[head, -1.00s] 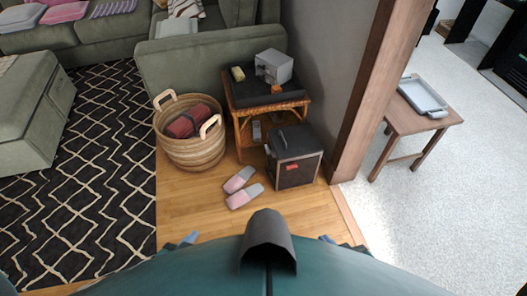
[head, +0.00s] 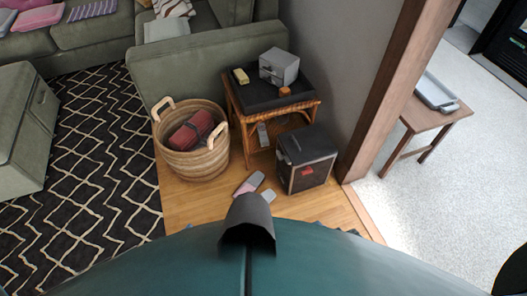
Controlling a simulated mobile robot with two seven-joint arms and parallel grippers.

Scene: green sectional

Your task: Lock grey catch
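A dark box (head: 311,178) with a lid stands on the wooden floor beside the side table, with a small red patch on its front. A small grey box (head: 284,68) sits on the black tray top of the wicker side table (head: 236,106). I cannot make out a grey catch on either box at this size. Neither of my grippers is clearly in view; my own teal body fills the bottom of the view.
A wicker basket (head: 196,163) holding a dark red item (head: 190,130) stands left of the table. Pink-and-grey slippers (head: 249,184) lie on the floor, partly hidden by my body. A wooden post (head: 385,85) rises at right. A yellow block (head: 240,76) and orange item (head: 285,91) are on the tray.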

